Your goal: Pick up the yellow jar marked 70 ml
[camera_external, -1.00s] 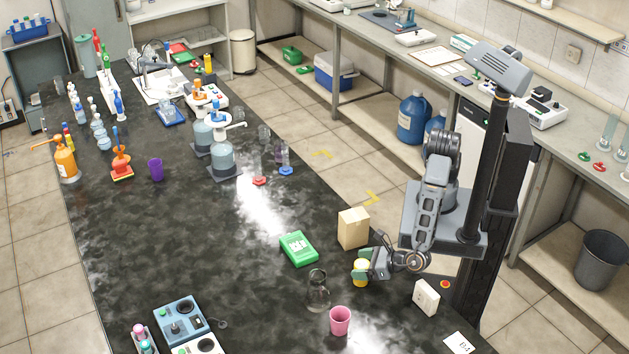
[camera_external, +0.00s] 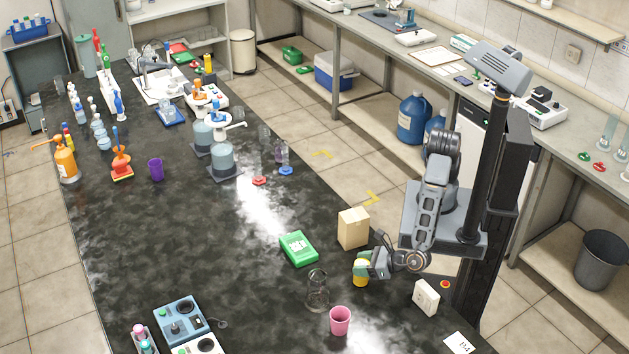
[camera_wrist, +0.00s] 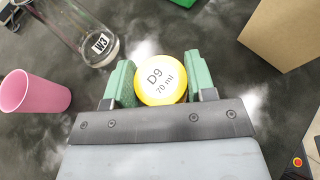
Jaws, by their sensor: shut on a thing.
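The yellow jar (camera_external: 361,279) stands on the dark bench near its right edge. I cannot tell any gap between jar and bench.
A glass cylinder (camera_external: 317,290) marked W3 in the wrist view and a pink cup (camera_external: 340,320) stand in front and left. A tan box (camera_external: 353,228) stands behind, a green box (camera_external: 298,248) to the left.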

